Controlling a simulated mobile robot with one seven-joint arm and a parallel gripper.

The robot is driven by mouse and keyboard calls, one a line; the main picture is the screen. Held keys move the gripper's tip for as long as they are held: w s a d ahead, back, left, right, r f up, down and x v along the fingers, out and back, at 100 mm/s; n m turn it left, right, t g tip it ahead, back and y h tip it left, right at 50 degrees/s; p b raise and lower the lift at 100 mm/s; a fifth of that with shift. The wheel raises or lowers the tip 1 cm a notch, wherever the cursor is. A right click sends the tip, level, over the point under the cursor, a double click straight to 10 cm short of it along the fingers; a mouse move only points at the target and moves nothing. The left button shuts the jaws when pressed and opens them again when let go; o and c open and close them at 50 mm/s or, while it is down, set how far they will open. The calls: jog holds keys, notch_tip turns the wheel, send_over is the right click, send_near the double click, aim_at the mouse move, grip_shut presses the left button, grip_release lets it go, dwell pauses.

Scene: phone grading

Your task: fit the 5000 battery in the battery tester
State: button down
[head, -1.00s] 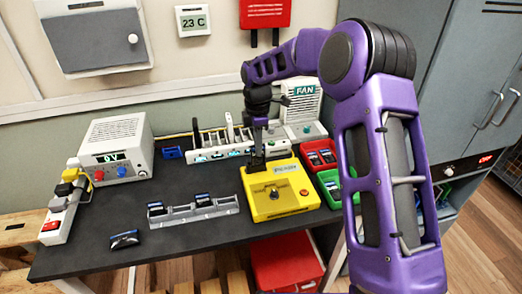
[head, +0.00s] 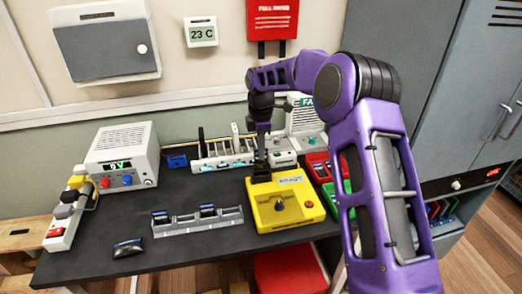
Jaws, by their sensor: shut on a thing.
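The yellow battery tester (head: 298,216) stands near the right front of the dark bench, with a dark knob on top and a label too small to read. My gripper (head: 261,172) points down at the tester's back left part, at or just above its top. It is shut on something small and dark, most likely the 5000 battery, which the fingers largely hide. I cannot tell whether it sits in the tester. Two dark-and-blue batteries (head: 207,209) lie in the grey rack (head: 183,229) left of the tester. Another battery (head: 128,247) lies loose on the bench.
A white power supply (head: 122,158) and a power strip (head: 68,220) stand at the left. A white slotted rack (head: 213,163) stands behind the tester. Red (head: 317,160) and green (head: 326,195) bins are at the right, partly behind my arm. The bench's left middle is clear.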

aim_at(261, 170)
jog(key=shift+f, duration=0.25)
dwell(0.3)
jog(key=shift+f+b, duration=0.75)
jog(key=shift+f, duration=0.85)
jog(key=shift+f, duration=0.35)
jog(key=c, duration=0.9)
grip_release()
